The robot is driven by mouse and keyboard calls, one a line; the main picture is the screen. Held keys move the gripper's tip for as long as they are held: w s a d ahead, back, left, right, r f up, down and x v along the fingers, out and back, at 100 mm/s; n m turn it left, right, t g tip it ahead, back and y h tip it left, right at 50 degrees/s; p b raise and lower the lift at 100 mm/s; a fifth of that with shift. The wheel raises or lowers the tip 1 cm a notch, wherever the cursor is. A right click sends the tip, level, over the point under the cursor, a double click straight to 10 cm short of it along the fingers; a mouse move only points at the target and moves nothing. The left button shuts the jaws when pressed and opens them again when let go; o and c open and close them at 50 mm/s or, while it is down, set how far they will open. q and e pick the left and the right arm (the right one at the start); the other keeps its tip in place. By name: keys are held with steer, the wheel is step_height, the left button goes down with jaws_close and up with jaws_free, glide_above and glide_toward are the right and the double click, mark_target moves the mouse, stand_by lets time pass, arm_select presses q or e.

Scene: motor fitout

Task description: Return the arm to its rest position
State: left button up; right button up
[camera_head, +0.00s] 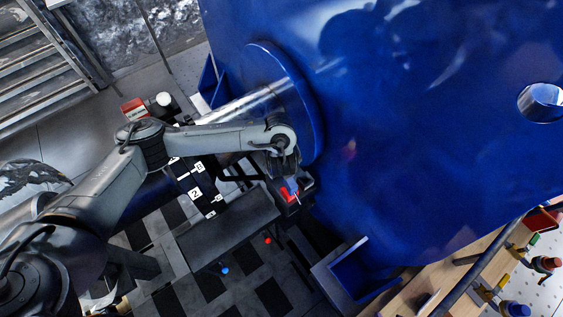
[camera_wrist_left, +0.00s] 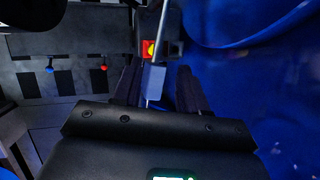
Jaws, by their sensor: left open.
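My left arm comes in from the left over the floor and bends down at its wrist beside the big blue motor housing (camera_head: 400,130). Its gripper (camera_head: 291,184) is low at the near side of the blue round flange. In the left wrist view the two dark fingers (camera_wrist_left: 158,74) stand apart. A thin grey rod with a pale block (camera_wrist_left: 153,82) shows between them; I cannot tell whether the fingers touch it. A red and yellow part (camera_wrist_left: 149,48) lies just past the fingertips, and red also shows below the gripper in the head view. My right gripper is not in view.
A dark panel with white number labels (camera_head: 196,190) lies under the arm. A blue bin (camera_head: 362,266) and a wooden bench (camera_head: 440,283) with tools are at lower right. Blue and red knobs sit below.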

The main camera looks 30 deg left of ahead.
arm_select(q)
steer(key=shift+f, duration=0.1)
stand_by(0.3)
